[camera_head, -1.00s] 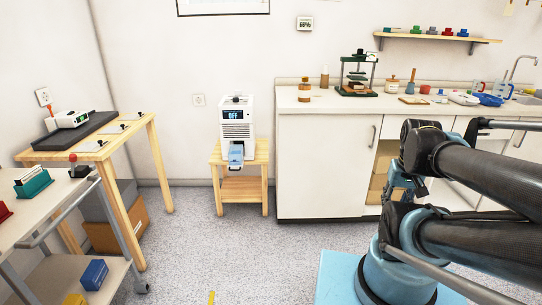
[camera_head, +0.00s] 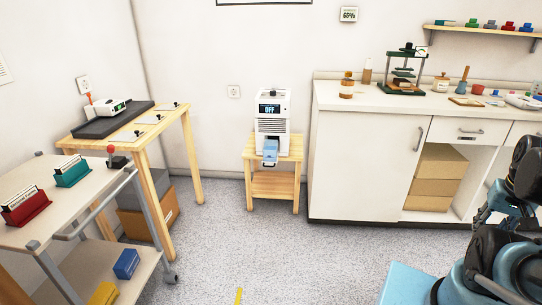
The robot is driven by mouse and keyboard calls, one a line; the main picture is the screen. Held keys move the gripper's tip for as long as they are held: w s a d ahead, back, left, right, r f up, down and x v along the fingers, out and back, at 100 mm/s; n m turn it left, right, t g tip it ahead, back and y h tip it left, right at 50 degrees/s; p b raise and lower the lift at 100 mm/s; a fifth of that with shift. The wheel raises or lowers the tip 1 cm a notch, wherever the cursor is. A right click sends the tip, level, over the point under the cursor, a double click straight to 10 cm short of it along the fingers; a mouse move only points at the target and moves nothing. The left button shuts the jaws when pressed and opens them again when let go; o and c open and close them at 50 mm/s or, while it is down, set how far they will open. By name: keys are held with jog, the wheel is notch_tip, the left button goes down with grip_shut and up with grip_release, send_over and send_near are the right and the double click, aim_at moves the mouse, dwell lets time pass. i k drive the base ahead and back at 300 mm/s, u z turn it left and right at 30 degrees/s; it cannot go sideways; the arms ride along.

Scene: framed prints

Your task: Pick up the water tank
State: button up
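A white dehumidifier-like machine (camera_head: 272,110) with a dark display reading "OFF" stands on a small wooden stand. A pale blue water tank (camera_head: 270,151) sits low at its front and sticks out a little, above the stand's top. My gripper (camera_head: 483,214) is at the right, in front of the cupboard and far from the tank. It is small and partly lost among my dark arm links, so its fingers cannot be made out. I see nothing held in it.
The wooden stand (camera_head: 273,186) has a lower shelf. A counter (camera_head: 365,99) with an open cupboard holding cardboard boxes (camera_head: 436,177) is to the right. A wooden table (camera_head: 88,150) and a grey trolley (camera_head: 70,209) are at the left. The floor before the stand is clear.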

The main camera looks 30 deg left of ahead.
aim_at(271, 151)
jog(key=u, duration=0.05)
jog(key=k, duration=1.3)
jog(key=u, duration=0.55)
jog(key=i, duration=1)
jog(key=z, duration=0.1)
